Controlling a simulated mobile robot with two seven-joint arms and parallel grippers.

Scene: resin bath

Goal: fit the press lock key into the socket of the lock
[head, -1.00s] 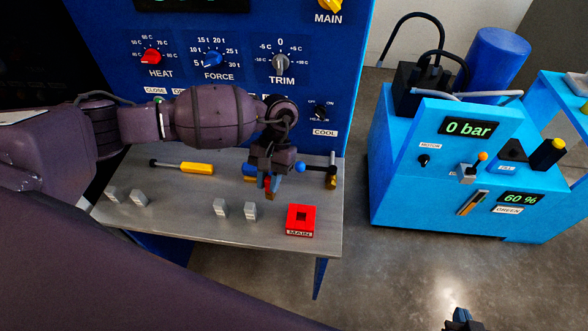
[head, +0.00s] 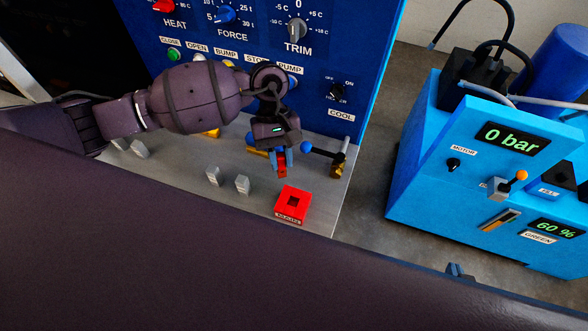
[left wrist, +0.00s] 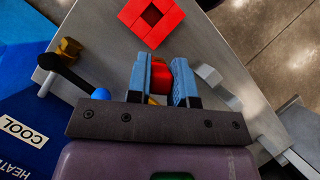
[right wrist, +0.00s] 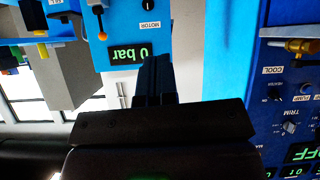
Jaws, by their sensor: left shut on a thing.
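The red press lock key (head: 282,172) is held between the blue fingers of my left gripper (head: 279,160), a little above the grey shelf. It also shows in the left wrist view (left wrist: 159,78). The lock is a red square block (head: 304,199) with a dark square socket in its top and a label on its front. It sits near the shelf's front right edge. The key is behind the lock and apart from it; it also shows in the left wrist view (left wrist: 133,13). My right gripper (right wrist: 155,62) is away from the shelf, its dark fingers together and empty.
The grey shelf (head: 240,215) carries two small grey blocks (head: 228,181) left of the lock. A black lever with a blue knob (head: 306,147) and brass fittings stand right of the left gripper. A blue pump unit (head: 425,150) stands to the right.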

